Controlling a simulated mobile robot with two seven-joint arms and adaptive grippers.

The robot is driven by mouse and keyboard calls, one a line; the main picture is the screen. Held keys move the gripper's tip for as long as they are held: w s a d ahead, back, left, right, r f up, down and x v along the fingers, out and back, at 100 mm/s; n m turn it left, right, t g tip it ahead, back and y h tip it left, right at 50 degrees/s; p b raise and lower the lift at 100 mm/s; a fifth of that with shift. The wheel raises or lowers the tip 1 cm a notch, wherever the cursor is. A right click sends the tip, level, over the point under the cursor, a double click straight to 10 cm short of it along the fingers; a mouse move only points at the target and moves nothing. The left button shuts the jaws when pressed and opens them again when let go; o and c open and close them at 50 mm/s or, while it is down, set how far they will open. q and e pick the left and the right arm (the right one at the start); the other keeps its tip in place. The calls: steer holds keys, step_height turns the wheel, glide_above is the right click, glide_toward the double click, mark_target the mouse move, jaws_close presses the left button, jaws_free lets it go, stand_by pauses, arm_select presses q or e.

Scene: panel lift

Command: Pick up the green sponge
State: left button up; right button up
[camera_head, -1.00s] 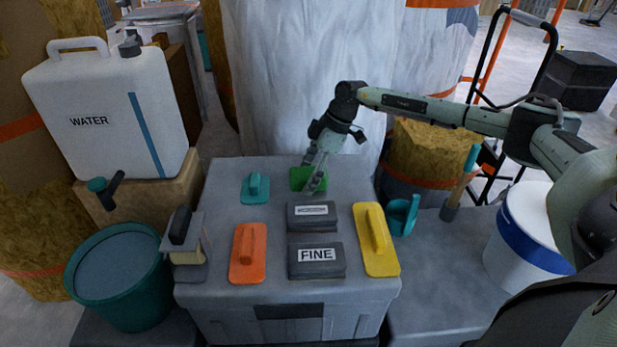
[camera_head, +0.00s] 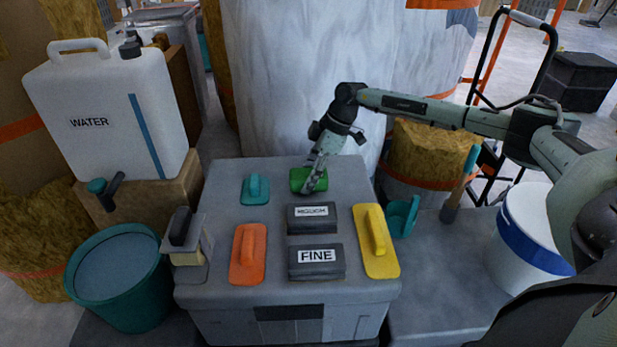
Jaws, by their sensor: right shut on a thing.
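The green sponge (camera_head: 299,181) is a small block near the back middle of the grey box top (camera_head: 222,225). My right gripper (camera_head: 311,186) reaches down to it from the upper right and is shut on it. The fingers cover part of the sponge's right side. I cannot tell whether the sponge still touches the box top. My left gripper is not in view.
On the box top are a teal float (camera_head: 255,189), an orange float (camera_head: 248,254), a yellow float (camera_head: 376,241), a MEDIUM block (camera_head: 312,218) and a FINE block (camera_head: 316,262). A teal bucket (camera_head: 122,302) and WATER canister (camera_head: 110,115) stand left.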

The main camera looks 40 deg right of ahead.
mark_target(299, 175)
steer(key=r, duration=0.5)
steer(key=shift+a, duration=0.4)
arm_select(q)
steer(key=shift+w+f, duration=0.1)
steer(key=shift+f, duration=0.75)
arm_select(e)
steer(key=s+a+r, duration=0.2)
steer(key=a+r, duration=0.4)
steer(key=a, duration=0.4)
steer(key=shift+s+a+r, duration=0.15)
steer(key=shift+a+r, duration=0.1)
steer(key=shift+a, duration=0.1)
steer(key=o, duration=0.4)
steer(key=c, duration=0.5)
